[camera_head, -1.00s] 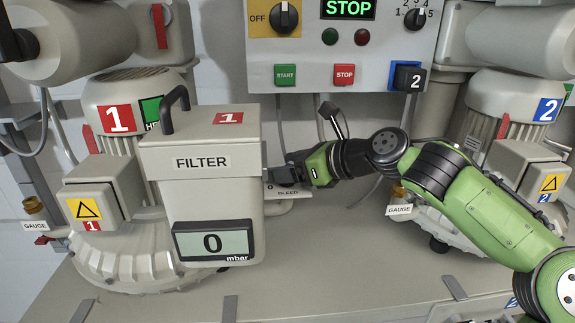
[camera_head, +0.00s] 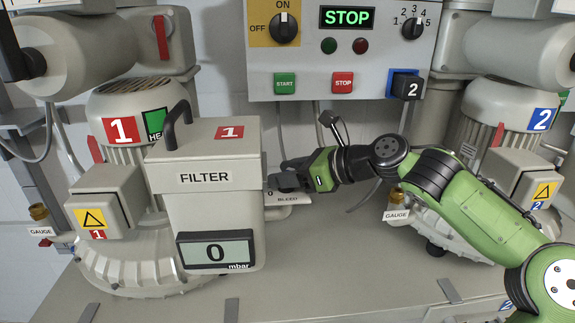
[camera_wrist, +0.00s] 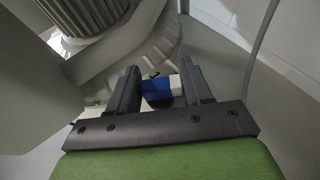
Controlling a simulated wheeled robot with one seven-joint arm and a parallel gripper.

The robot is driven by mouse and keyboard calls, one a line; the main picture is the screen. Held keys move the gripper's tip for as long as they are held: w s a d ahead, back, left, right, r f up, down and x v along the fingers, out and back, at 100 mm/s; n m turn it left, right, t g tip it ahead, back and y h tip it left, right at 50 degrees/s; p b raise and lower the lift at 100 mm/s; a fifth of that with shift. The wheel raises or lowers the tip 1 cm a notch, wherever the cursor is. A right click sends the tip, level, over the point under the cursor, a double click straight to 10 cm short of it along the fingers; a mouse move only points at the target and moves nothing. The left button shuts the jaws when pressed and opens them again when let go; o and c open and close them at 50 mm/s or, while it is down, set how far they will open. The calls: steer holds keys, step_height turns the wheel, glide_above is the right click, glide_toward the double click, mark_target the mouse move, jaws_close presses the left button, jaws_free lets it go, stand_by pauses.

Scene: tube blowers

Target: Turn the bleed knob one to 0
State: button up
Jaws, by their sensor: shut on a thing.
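The bleed plate (camera_head: 290,200), lettered BLEED with a 0 at its left end, sits at the right side of filter 1 (camera_head: 205,178). My gripper (camera_head: 284,180) reaches in from the right just above this plate, beside the filter's wall. In the wrist view my gripper (camera_wrist: 158,83) has its two fingers on either side of a blue and white knob (camera_wrist: 156,89) and is shut on it. In the head view the fingers hide the knob, and its pointing direction cannot be told there. The filter's display (camera_head: 215,252) reads 0 mbar.
The filter's box stands close left of my gripper. Above is the control panel (camera_head: 340,55), showing STOP. Blower 2 (camera_head: 510,115) with its gauge (camera_head: 396,213) is at the right, behind my arm. The bench front (camera_head: 330,285) is clear.

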steer(key=r+n+g+p, duration=0.1)
steer(key=g+p, duration=0.1)
steer(key=p, duration=0.1)
steer(key=shift+y, duration=0.4)
steer(key=n+g+p, duration=0.2)
steer(key=p, duration=0.1)
steer(key=shift+a+f+y, duration=0.1)
steer(key=shift+f+y, duration=0.05)
steer(key=shift+y, duration=0.15)
steer(key=n+g, duration=0.2)
steer(key=shift+w+a+f+n+g+y+p, duration=0.1)
steer(key=shift+w+f+n+g+y+p, duration=0.05)
steer(key=shift+f+n+g+y+p, duration=0.2)
steer(key=shift+n+g, duration=1.55)
steer(key=shift+g, duration=0.2)
steer(key=shift+r, duration=0.1)
steer(key=o, duration=1)
steer(key=shift+c, duration=0.2)
